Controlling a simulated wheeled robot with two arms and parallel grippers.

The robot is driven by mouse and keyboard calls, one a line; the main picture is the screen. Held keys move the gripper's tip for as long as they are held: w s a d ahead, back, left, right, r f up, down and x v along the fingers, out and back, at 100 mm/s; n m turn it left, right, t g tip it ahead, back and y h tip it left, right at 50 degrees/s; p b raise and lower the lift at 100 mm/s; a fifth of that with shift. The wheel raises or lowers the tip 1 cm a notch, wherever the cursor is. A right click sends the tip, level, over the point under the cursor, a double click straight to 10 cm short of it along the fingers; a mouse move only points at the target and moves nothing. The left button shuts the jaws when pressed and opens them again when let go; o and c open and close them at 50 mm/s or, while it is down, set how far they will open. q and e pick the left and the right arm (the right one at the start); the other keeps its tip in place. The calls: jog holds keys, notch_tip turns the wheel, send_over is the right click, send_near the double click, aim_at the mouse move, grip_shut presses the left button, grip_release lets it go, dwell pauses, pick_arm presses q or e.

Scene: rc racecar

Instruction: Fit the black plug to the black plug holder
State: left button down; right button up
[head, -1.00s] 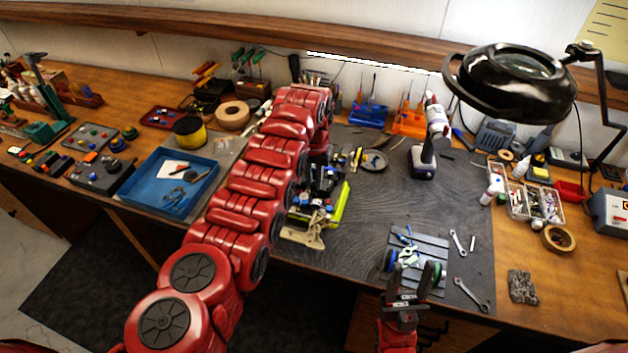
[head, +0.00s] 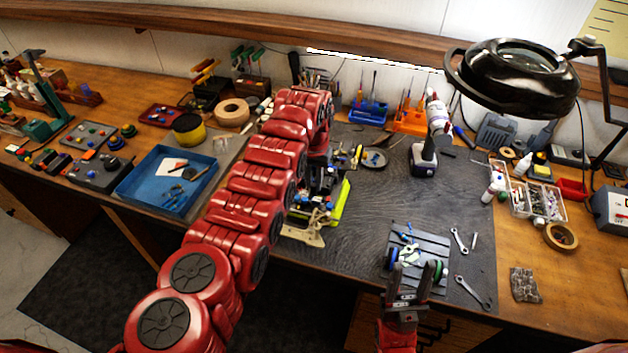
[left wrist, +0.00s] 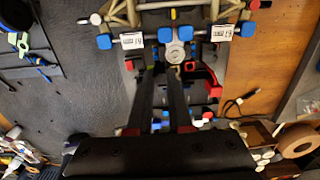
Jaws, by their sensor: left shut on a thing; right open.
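The RC car chassis (head: 322,205), with its yellow-green edge, is on the dark mat behind my left arm. In the left wrist view the car (left wrist: 180,38) shows blue and white parts at the top. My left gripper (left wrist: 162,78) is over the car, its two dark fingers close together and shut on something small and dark. I take this for the black plug, but its outline does not show. I cannot pick out the black plug holder among the car's dark parts. My right gripper (head: 416,274) is open and empty in front of the grey plate.
The grey plate (head: 432,247) holds small loose parts, with wrenches (head: 472,290) beside it. A cordless drill (head: 424,157) stands behind. A blue tray (head: 135,196) lies left. A magnifier lamp (head: 520,75) hangs at the right. The mat's middle is clear.

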pick_arm(q)
jog(key=shift+f, duration=0.3)
jog(key=c, duration=0.8)
grip_release()
jog(key=shift+r, duration=0.1)
jog(key=shift+o, duration=0.2)
jog(key=shift+r, duration=0.25)
notch_tip(320, 180, up, 8)
jog(key=b, duration=0.3)
jog(key=shift+f+b, duration=0.25)
jog(key=shift+b, duration=0.05)
notch_tip(320, 180, up, 9)
jog(key=p, duration=0.8)
send_over(314, 185)
jog(key=shift+r, duration=0.2)
